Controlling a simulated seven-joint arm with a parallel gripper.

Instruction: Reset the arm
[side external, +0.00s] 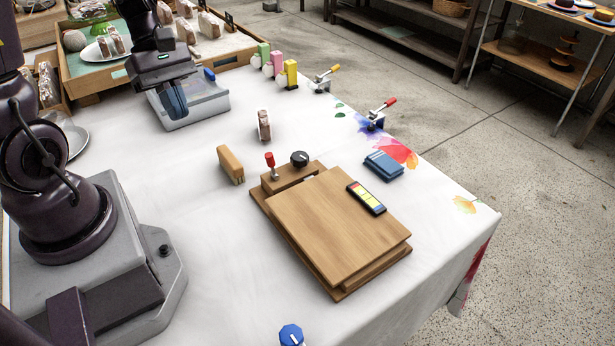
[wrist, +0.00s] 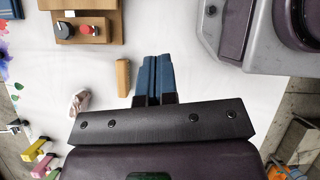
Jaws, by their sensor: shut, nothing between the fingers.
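My gripper (side external: 178,112) is at the upper left of the side external view, pointing down. It is over or in front of a grey, see-through-looking low box (side external: 205,108); I cannot tell whether they touch. In the wrist view its two blue fingers (wrist: 154,80) are together with nothing between them. The fingers are upright and clear of the wooden block (side external: 231,164), which also shows beside them in the wrist view (wrist: 123,77).
A wrapped bar (side external: 264,125), blue cloth-like stack (side external: 383,165), toggle clamps (side external: 375,118) and coloured bottles (side external: 290,74) stand around. A wooden tray (side external: 98,82) is behind.

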